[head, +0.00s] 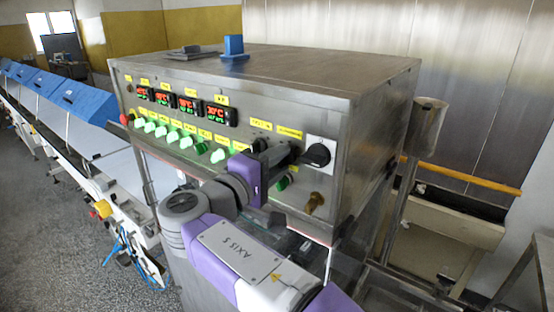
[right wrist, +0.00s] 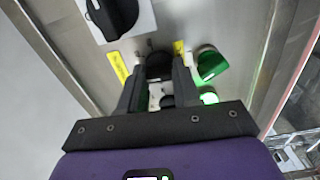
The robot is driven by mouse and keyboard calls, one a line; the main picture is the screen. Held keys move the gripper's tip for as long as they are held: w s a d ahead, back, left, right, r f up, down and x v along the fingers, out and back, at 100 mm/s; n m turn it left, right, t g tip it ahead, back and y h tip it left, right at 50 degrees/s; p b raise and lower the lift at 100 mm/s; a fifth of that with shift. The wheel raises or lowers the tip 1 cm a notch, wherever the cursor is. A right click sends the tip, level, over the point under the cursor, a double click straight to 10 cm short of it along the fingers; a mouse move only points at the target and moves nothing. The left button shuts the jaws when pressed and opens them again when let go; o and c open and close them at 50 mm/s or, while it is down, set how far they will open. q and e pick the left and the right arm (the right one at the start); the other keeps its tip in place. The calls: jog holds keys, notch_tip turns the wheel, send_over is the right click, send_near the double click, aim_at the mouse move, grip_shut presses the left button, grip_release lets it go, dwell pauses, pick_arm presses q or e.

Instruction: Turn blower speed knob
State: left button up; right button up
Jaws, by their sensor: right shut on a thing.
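The control panel (head: 215,130) is the front of a steel cabinet. My right gripper (head: 288,152) reaches the panel's right part, left of a big black rotary switch (head: 318,154) on a white plate. In the right wrist view, my right gripper (right wrist: 162,68) is shut on a small black knob (right wrist: 158,66) on the panel, one finger on each side. I take this for the blower speed knob; its label cannot be read. In the head view the gripper hides the knob. My left gripper is not in view.
Green lit knobs (head: 186,142) line the panel under red-green displays (head: 187,105). In the right wrist view, a green knob (right wrist: 210,66) sits close to the right finger. A brass fitting (head: 315,202) sticks out below. A blue block (head: 234,46) stands on the cabinet top.

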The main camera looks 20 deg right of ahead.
jog(key=shift+n, duration=0.3)
jog(key=o, duration=1.1)
jog(key=shift+c, duration=0.2)
jog(key=shift+a, duration=0.1)
jog(key=b+v, duration=0.1)
jog(key=v, duration=0.6)
jog(key=shift+s, duration=0.2)
jog(key=shift+a+f, duration=0.1)
jog(key=shift+a, duration=0.05)
